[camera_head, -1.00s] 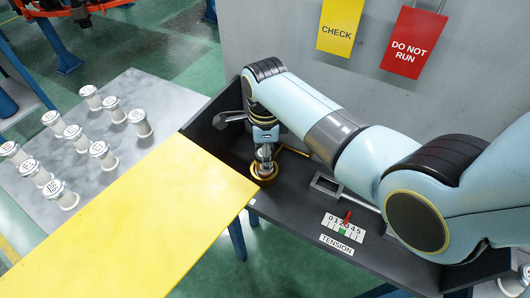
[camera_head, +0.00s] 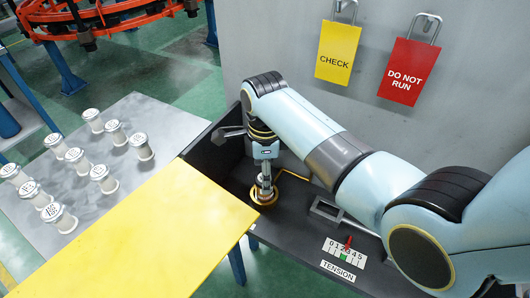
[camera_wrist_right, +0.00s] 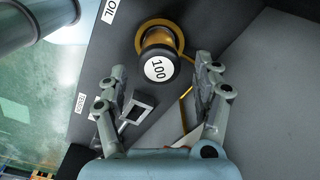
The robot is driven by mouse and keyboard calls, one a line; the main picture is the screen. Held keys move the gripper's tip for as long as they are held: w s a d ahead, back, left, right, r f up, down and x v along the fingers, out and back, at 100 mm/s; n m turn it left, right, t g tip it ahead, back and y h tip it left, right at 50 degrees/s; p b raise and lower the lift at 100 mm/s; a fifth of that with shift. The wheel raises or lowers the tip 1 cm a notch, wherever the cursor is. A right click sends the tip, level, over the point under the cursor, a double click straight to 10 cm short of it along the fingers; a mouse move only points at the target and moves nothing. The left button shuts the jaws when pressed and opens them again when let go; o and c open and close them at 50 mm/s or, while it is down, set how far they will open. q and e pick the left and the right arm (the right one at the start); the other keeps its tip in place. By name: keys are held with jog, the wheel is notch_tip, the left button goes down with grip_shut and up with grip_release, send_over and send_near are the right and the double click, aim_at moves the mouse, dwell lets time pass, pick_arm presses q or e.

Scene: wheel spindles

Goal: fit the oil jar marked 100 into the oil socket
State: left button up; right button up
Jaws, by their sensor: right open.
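In the head view the jar (camera_head: 263,197) is small and partly covered by my right gripper (camera_head: 264,180). In the right wrist view my right gripper (camera_wrist_right: 162,78) is open, with one finger on each side of the lid and gaps between. I cannot tell whether the jar is fully seated. My left gripper is out of view.
The dark tray (camera_head: 300,222) also holds a grey handle (camera_head: 328,210) and the TENSION gauge (camera_head: 345,250). A yellow panel (camera_head: 140,240) covers its left side. Several white spools (camera_head: 103,178) stand on a grey table at left. CHECK (camera_head: 337,53) and DO NOT RUN (camera_head: 409,72) tags hang behind.

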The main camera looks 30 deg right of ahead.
notch_tip(320, 180, up, 9)
jog(key=shift+r, duration=0.15)
jog(key=shift+s, duration=0.1)
dwell(0.5)
